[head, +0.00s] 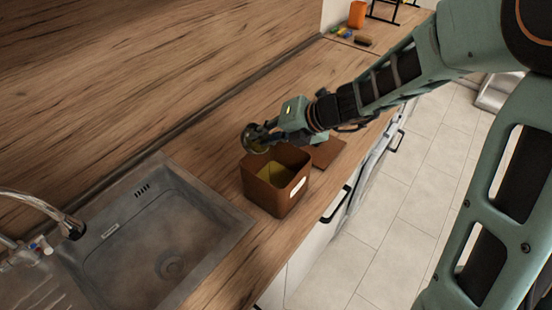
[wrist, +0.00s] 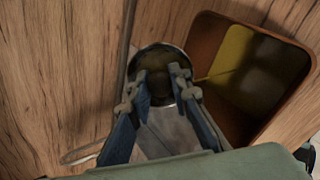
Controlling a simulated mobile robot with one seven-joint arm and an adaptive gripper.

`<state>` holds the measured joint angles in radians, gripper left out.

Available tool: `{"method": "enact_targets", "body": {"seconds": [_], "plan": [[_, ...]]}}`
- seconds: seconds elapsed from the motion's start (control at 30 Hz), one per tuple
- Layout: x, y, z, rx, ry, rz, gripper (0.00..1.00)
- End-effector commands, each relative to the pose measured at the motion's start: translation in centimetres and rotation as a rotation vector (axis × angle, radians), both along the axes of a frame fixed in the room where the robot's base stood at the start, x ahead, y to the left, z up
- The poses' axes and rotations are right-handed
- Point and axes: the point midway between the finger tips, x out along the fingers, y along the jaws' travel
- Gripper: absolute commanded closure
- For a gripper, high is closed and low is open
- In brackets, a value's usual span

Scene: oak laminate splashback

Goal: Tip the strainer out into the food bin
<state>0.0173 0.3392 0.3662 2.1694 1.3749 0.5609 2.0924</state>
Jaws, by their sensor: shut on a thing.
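The strainer (head: 252,139) is a small round metal cup held tilted over the back left edge of the food bin. In the wrist view its round rim and dark bowl (wrist: 160,58) show between my fingers. My gripper (head: 266,133) is shut on the strainer; it also shows in the wrist view (wrist: 160,88). The food bin (head: 279,198) is a brown open box with a pale label on its front, standing on the wooden counter. In the wrist view the bin (wrist: 203,42) lies to the right, with a yellowish inside. What the strainer holds cannot be made out.
A grey sink (head: 160,245) with a tap (head: 45,205) lies left of the bin. A brown board (head: 327,152) lies behind the bin. An orange container (head: 357,14) and small coloured items stand at the counter's far end. The wooden splashback rises behind.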

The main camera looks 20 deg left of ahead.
Motion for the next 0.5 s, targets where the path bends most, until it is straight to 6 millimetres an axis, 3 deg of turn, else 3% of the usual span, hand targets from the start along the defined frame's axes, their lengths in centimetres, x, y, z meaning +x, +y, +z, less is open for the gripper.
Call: {"method": "enact_targets", "body": {"seconds": [0.5], "plan": [[-0.11,-0.27,0.0,0.058,-0.005,0.001,1.0]]}}
